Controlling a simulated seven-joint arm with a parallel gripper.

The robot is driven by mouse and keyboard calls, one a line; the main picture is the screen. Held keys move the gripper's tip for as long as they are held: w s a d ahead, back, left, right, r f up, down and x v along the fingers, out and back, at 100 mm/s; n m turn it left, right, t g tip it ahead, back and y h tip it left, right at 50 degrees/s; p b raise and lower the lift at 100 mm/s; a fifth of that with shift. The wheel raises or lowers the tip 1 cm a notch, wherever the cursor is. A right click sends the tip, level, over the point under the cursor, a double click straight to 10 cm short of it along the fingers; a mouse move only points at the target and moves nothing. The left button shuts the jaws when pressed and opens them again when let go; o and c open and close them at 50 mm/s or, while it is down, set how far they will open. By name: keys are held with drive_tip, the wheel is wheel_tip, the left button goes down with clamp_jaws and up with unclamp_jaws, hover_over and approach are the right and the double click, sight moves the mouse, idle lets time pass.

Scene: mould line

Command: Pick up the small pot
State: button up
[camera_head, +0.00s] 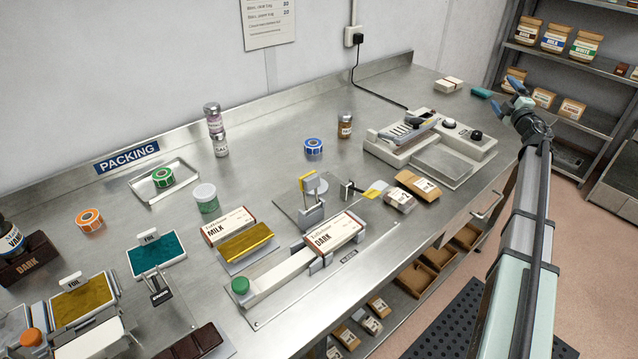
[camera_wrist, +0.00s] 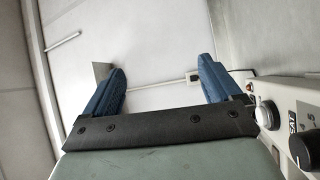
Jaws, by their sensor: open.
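The likeliest small pot is a green tub with a pale lid (camera_head: 206,198), upright on the steel bench left of centre in the head view. A small amber jar (camera_head: 345,126) stands farther back, so I cannot be sure which is meant. My gripper (camera_head: 509,95) is at the far right end of the bench, well away from both. In the wrist view my gripper (camera_wrist: 160,82) has its two blue fingers wide apart, with nothing between them. No pot shows in the wrist view.
Two stacked jars (camera_head: 215,130) stand behind the green tub. A MILK box (camera_head: 229,224) lies in front of the tub. A sealing machine (camera_head: 432,145) stands between my gripper and the tub. Bare bench lies behind the blue roll.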

drive_tip(key=w+a+r+m+h, duration=0.3)
drive_tip(key=a, duration=0.6)
drive_tip(key=w+a+r+m+h, duration=0.3)
drive_tip(key=w+a, duration=0.1)
drive_tip(key=a, duration=0.6)
drive_tip(key=s+a+f+g, duration=0.2)
drive_tip(key=s+a+g, duration=0.15)
drive_tip(key=a, duration=0.95)
drive_tip(key=s+a+f+m+g+y, duration=0.1)
drive_tip(key=s+a+f+g, duration=0.2)
drive_tip(key=a, duration=1)
drive_tip(key=s+a+f+g, duration=0.25)
drive_tip(key=s+a, duration=0.25)
drive_tip(key=a, duration=0.8)
drive_tip(key=n+g+y, duration=0.2)
drive_tip(key=n+g, duration=0.5)
drive_tip(key=g, duration=0.4)
hover_over(204, 191)
wheel_tip(204, 191, down, 14)
drive_tip(key=shift+w+r, duration=0.1)
drive_tip(key=c, duration=1.2)
